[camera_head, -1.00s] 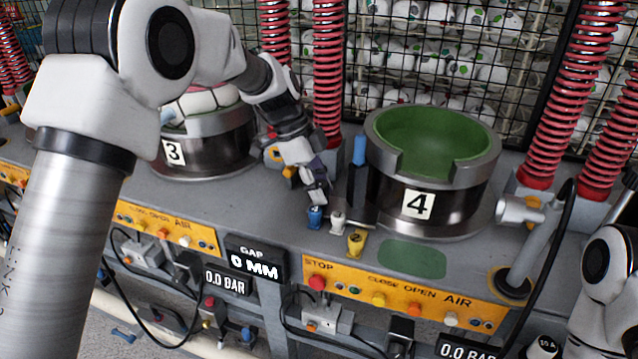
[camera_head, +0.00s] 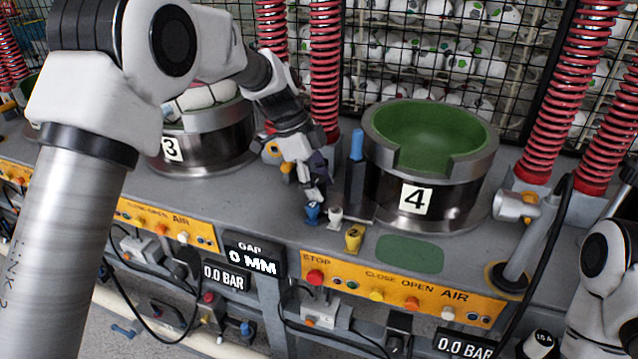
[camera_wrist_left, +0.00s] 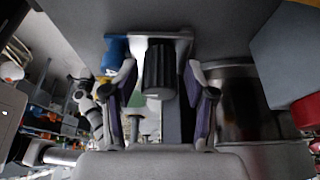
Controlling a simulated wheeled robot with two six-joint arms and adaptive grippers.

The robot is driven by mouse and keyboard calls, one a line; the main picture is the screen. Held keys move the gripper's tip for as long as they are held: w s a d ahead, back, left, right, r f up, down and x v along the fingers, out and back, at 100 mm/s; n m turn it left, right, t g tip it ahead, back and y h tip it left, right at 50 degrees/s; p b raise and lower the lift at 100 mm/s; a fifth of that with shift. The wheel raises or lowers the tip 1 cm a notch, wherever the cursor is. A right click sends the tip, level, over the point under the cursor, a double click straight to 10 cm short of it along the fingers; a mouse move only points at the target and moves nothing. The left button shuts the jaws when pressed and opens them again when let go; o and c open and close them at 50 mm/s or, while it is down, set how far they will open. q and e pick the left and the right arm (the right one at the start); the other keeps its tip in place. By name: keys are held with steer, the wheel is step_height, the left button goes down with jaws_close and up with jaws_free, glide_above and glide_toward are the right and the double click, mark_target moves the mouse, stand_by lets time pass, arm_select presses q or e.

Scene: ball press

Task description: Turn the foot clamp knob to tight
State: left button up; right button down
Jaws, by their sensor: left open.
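My left gripper (camera_head: 317,190) reaches down to the grey bench beside press 4 (camera_head: 420,204). A black ribbed knob (camera_wrist_left: 160,70) shows in the left wrist view, on a light mount. The left gripper's fingers (camera_wrist_left: 163,92) stand open on either side of it, with a visible gap to each finger. In the head view the knob is hidden or cannot be made out behind the gripper. My right arm is at the right edge, its gripper out of view.
Small blue (camera_head: 312,212), white (camera_head: 335,215) and yellow (camera_head: 354,238) parts stand close to the gripper. A blue-topped post (camera_head: 357,146) stands to its right. Press 3 (camera_head: 205,140) is to the left. A button panel (camera_head: 400,292) runs along the front.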

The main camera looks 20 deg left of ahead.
arm_select(q)
steer(key=v, duration=0.8)
steer(key=shift+a, duration=0.1)
stand_by(0.3)
